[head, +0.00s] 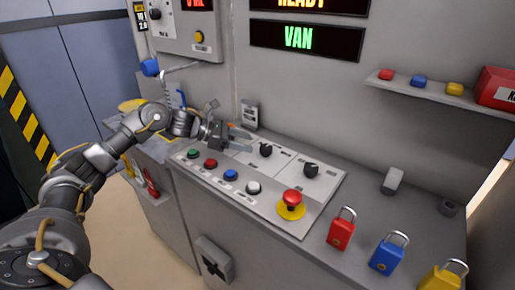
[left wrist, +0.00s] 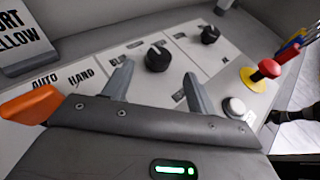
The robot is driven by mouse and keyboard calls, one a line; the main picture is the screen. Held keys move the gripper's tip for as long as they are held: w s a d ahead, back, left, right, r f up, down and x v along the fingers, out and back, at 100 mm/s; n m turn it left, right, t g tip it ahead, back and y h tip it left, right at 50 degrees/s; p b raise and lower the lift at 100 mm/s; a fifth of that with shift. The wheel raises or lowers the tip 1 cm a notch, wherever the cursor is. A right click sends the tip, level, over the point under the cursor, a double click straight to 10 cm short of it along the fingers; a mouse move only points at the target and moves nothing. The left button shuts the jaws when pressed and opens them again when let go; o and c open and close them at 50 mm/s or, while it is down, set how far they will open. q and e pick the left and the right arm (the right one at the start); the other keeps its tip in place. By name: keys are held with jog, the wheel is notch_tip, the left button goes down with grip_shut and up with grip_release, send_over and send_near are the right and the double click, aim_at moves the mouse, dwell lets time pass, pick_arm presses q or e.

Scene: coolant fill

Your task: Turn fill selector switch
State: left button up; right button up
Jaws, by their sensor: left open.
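The control panel (head: 222,200) has two black selector knobs. The left knob (head: 265,150) is nearest my left gripper; it also shows in the left wrist view (left wrist: 158,58). The right knob (head: 311,170) shows there farther off (left wrist: 210,33). I cannot read which one is the fill selector. My left gripper (head: 245,141) is open and empty over the panel's back left, just left of the left knob. In the left wrist view its fingers (left wrist: 158,82) are spread, with the left knob beyond the gap between them. My right gripper is out of view.
Green (head: 193,153), red (head: 210,163), blue (head: 231,175) and white (head: 253,188) buttons line the panel front. A red emergency button (head: 291,201) stands at right, then red (head: 341,230), blue (head: 387,254) and yellow (head: 443,279) padlocks. A small sign (head: 250,113) stands behind.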

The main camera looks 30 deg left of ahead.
pick_arm(q)
jog(key=shift+v, duration=1.45)
